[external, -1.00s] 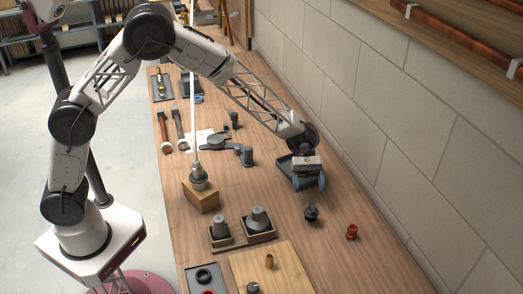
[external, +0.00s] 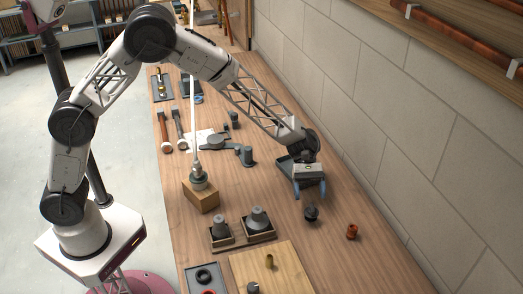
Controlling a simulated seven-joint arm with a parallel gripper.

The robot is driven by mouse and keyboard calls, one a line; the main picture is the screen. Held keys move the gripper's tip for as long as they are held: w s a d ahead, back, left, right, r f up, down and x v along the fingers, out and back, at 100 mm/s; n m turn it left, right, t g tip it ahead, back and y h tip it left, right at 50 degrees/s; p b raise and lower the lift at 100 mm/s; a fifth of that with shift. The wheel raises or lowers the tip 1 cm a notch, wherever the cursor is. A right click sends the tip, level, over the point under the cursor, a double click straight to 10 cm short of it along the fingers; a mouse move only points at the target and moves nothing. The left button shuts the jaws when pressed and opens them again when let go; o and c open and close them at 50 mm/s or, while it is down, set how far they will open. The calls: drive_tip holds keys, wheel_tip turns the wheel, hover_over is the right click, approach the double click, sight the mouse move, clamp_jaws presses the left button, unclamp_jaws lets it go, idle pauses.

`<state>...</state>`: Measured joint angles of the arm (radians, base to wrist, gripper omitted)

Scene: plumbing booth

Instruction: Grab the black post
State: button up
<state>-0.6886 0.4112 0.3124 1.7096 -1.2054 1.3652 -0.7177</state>
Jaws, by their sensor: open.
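A small black post (external: 311,213) stands on the wooden bench, right of centre. It is dark, short and rounded, with a narrower top. My gripper (external: 310,191) is just behind it in the picture, with its two blue fingers pointing down and apart. Nothing shows between the fingers. The post looks clear of the fingertips, but the gap in depth and height is hard to judge from this one view.
A dark tray (external: 285,166) lies partly hidden behind my gripper. A copper fitting (external: 352,232) stands to the right. A pale board (external: 285,270) lies in front. The block wall bounds the right.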

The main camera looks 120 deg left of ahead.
sight(312, 205)
drive_tip(key=shift+x, duration=2.6)
drive_tip(key=shift+a+f, duration=0.1)
drive_tip(key=c, duration=1)
